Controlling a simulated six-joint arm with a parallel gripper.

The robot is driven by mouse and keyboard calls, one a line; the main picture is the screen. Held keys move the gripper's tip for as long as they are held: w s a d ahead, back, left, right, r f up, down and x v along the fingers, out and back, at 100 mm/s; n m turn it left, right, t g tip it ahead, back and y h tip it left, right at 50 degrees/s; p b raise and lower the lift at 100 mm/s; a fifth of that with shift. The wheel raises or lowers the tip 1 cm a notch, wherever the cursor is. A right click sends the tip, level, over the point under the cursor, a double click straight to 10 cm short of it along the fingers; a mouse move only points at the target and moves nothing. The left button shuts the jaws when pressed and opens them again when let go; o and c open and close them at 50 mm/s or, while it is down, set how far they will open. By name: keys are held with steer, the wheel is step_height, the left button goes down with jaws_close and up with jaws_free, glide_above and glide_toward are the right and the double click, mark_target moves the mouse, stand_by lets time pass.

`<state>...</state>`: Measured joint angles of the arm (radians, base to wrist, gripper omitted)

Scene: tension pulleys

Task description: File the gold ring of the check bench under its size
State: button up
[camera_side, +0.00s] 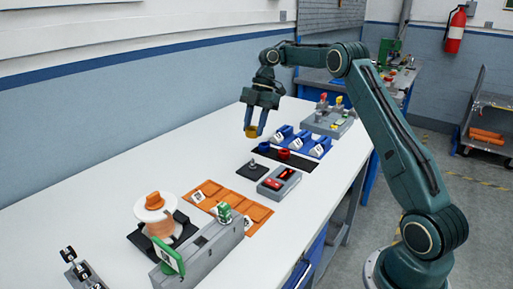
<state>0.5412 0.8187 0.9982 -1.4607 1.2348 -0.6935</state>
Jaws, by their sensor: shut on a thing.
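My gripper (254,123) is shut on the gold ring (251,132) and points down. The ring hangs in the air over the white bench, left of the dark mat, and the fingers partly hide it. On the dark mat (301,164) a blue ring (264,148) and a red ring (284,154) stand apart. Behind them is a row of blue bins (320,146) with small white labels. The marks on the labels are too small to read.
A grey device with a red face (279,182) and a small dark post (253,166) stand in front of the mat. Orange trays (259,213), a spool (157,208) and a grey box (198,256) stand nearer. A grey tray (329,123) stands behind.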

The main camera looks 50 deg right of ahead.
steer(key=shift+a, duration=0.1)
stand_by(0.3)
steer(key=shift+a+f, duration=0.15)
steer(key=shift+a, duration=0.35)
steer(key=n+g, duration=0.2)
steer(key=n, duration=0.4)
glide_above(231, 201)
steer(key=d, duration=0.1)
steer(key=shift+h, duration=0.3)
steer(key=f, duration=0.6)
steer(key=shift+w+f, duration=0.1)
steer(key=shift+w, duration=0.25)
steer(key=shift+f, duration=0.15)
steer(key=shift+f, duration=2.25)
steer(key=shift+d+f, duration=0.1)
steer(key=shift+f, duration=0.7)
